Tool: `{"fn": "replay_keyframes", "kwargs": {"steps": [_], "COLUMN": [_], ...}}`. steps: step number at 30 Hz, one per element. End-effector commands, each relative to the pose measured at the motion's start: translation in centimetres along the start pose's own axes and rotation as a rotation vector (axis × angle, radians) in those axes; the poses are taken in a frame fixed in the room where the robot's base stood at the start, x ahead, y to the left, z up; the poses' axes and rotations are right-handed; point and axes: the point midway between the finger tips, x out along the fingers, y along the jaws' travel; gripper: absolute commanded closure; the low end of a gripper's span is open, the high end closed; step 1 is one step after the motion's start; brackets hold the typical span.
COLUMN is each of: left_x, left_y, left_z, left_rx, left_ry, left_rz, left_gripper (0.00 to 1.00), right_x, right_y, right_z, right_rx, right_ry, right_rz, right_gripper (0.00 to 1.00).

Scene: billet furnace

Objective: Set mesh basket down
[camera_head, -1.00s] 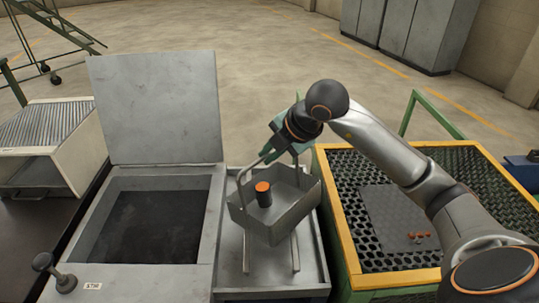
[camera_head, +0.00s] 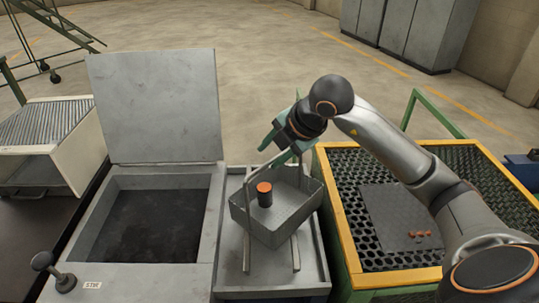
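The grey mesh basket (camera_head: 282,224) hangs by its tall handle over the grey tray table (camera_head: 232,279) in the middle. A dark cylinder with an orange top (camera_head: 264,195) stands inside the basket. My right gripper (camera_head: 287,146), with green parts, is at the top of the handle and appears shut on it; its fingertips are partly hidden. Two upright-looking bars (camera_head: 297,256) show below the basket; I cannot tell whether the basket touches them. My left gripper is not in view.
A grey tank (camera_head: 150,225) with dark contents and a raised lid (camera_head: 157,105) stands to the left.

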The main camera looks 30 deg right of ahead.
Motion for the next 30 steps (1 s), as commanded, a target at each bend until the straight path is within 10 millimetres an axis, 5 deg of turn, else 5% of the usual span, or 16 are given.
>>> {"fn": "replay_keyframes", "kwargs": {"steps": [9, 15, 30], "left_x": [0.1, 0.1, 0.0], "left_y": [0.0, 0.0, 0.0], "left_z": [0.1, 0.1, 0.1], "left_rx": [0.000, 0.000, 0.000], "left_ry": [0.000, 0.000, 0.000], "left_rz": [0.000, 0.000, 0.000], "left_gripper": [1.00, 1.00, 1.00], "right_x": [-7.0, -9.8, -10.6], "right_y": [0.2, 0.1, 0.0], "right_z": [0.1, 0.1, 0.0], "right_rx": [-0.002, -0.001, -0.001], "right_ry": [-0.006, -0.003, -0.001], "right_rz": [0.010, 0.007, 0.003], "right_gripper": [0.58, 0.58, 0.58]}}
